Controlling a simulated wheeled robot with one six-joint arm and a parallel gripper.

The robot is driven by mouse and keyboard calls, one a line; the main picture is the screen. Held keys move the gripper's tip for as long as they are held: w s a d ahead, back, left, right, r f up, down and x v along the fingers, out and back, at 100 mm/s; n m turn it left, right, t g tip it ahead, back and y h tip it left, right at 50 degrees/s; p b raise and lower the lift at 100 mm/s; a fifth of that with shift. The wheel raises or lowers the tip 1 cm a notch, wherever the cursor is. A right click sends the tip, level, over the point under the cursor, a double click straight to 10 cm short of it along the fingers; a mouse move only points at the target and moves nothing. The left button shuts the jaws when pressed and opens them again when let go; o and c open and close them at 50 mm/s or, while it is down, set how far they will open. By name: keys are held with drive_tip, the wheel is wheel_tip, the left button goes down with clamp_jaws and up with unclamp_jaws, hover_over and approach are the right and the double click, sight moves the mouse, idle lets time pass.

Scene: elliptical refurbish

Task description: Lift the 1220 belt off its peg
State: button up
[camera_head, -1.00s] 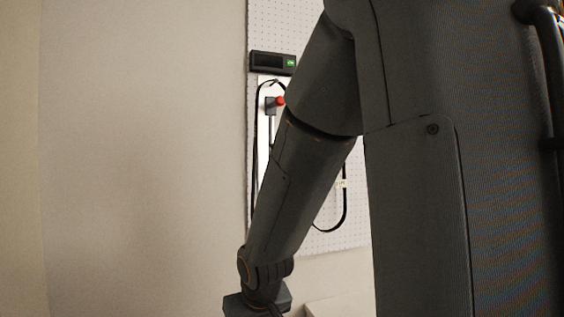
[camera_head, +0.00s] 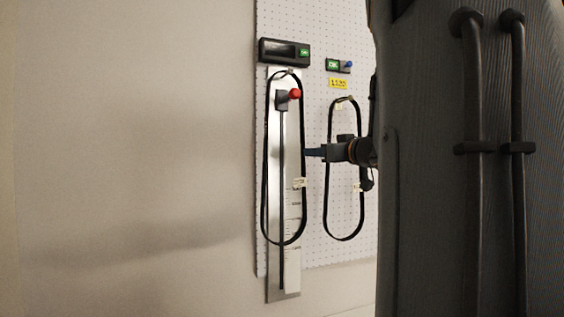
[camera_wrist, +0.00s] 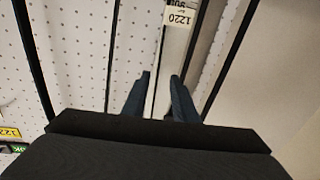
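Two black belt loops hang on a white pegboard in the head view. The left belt (camera_head: 265,150) hangs from the top in front of a metal scale plate; the right belt (camera_head: 331,205) hangs below a yellow label reading 1220 (camera_head: 338,84). My gripper (camera_head: 312,153) is beside the left belt's right strand. In the wrist view its blue fingers (camera_wrist: 159,84) are apart; whether a strand passes between them is unclear.
A black display box with a green light (camera_head: 284,51) is above the scale plate (camera_head: 292,270). A red knob (camera_head: 295,94) sits on a slider there. A green OK box (camera_head: 338,65) is above the yellow label. Plain wall fills the left.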

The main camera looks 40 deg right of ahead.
drive_tip(key=w+p, duration=0.1)
drive_tip(key=w, duration=0.5)
drive_tip(key=shift+d+f+p, duration=0.2)
drive_tip(key=shift+d+p, duration=0.15)
drive_tip(key=shift+d, duration=0.1)
clamp_jaws()
